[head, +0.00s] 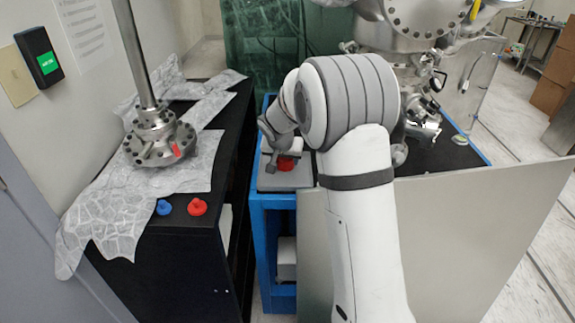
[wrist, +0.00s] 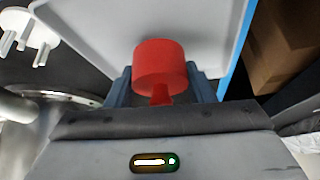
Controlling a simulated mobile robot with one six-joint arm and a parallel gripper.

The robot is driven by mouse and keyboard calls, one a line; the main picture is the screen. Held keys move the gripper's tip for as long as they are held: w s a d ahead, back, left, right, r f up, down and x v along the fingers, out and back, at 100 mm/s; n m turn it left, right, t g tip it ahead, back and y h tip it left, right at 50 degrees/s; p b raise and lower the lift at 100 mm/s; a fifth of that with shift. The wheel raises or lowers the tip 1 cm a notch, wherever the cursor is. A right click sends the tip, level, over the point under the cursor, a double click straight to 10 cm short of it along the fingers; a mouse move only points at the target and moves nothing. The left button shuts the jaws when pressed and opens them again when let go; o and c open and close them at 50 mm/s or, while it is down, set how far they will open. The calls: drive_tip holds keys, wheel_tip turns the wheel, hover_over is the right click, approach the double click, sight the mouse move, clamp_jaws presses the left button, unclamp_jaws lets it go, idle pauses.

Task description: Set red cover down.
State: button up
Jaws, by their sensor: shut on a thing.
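The red cover (head: 286,163) is a short red cylinder with a narrower stem. In the wrist view the red cover (wrist: 159,62) sits between the two dark fingers of my gripper (wrist: 162,86), which is shut on it. In the head view my gripper (head: 271,150) is partly hidden by my arm and is over a grey tray (head: 287,183) on a blue-framed stand (head: 270,202). The pale tray surface (wrist: 100,30) lies behind the cover in the wrist view. I cannot tell whether the cover touches the tray.
A black bench (head: 185,245) at left holds a red knob-like piece (head: 197,207), a blue one (head: 164,207), and a metal flange with a post (head: 158,140) on crumpled foil (head: 105,200). Steel vacuum equipment (head: 415,75) stands behind my arm. A grey panel (head: 470,240) is at right.

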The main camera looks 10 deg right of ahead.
drive_tip(key=shift+f, duration=1)
drive_tip(key=shift+f, duration=0.1)
drive_tip(key=shift+f+b, duration=0.1)
drive_tip(key=shift+b, duration=0.2)
drive_tip(key=o, duration=0.9)
drive_tip(key=shift+o, duration=0.2)
drive_tip(key=shift+r, duration=0.2)
drive_tip(key=shift+s+r+p, duration=0.1)
drive_tip(key=shift+r+p, duration=0.2)
drive_tip(key=shift+p, duration=0.05)
drive_tip(key=v, duration=1.1)
drive_tip(key=shift+p, duration=0.3)
